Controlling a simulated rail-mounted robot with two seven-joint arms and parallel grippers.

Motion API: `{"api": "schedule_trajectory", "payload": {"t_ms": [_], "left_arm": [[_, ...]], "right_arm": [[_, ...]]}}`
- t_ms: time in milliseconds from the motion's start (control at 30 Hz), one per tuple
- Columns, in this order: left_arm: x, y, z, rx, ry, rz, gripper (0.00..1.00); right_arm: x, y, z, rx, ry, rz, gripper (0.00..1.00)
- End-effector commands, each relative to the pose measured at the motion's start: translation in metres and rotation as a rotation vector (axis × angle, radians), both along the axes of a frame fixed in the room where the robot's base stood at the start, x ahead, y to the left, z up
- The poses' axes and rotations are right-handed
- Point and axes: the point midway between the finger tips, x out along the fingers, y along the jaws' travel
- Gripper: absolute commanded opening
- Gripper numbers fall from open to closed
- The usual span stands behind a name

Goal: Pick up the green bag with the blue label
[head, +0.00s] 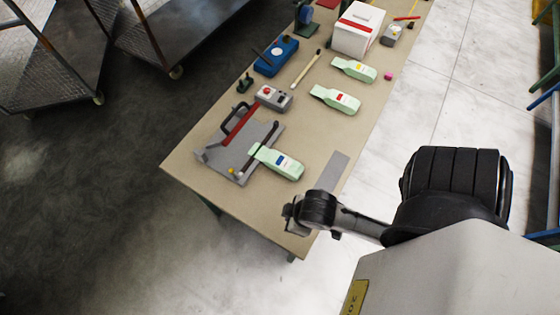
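The pale green bag with the blue label (290,171) lies near the front of the table, its narrow end reaching over the right edge of a grey metal plate tool. Two similar green bags lie farther back, one with a red label (336,99) and one with a yellow label (354,69). My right gripper (291,216) is over the table's near right corner, in front of the blue-label bag and apart from it. Its fingers are dark and small, and I cannot tell whether they are open. My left gripper is out of view.
The tan table (205,188) holds the grey plate tool with a red bar (232,152), a grey control box (274,97), a blue device (277,57) and a white box (358,28). A flat grey strip (333,172) lies right of the bag. Carts stand at upper left.

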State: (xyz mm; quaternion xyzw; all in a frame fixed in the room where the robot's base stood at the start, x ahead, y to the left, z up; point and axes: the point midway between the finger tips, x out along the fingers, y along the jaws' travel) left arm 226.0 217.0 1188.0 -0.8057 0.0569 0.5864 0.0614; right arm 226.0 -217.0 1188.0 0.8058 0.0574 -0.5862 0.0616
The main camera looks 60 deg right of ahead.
Motion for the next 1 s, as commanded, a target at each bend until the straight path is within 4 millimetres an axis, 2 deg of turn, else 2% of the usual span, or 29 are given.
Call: {"api": "schedule_trajectory", "payload": {"t_ms": [67, 733, 1000], "left_arm": [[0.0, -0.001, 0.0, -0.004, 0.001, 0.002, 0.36], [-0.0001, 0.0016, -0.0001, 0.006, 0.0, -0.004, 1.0], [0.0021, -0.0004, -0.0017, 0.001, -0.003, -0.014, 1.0]], "right_arm": [[-0.0001, -0.001, -0.0002, -0.004, 0.0, 0.002, 0.0], [-0.0001, -0.0007, -0.0002, -0.002, 0.001, 0.0, 0.0], [0.0001, 0.0007, -0.0014, 0.003, 0.0, -0.002, 0.0]]}}
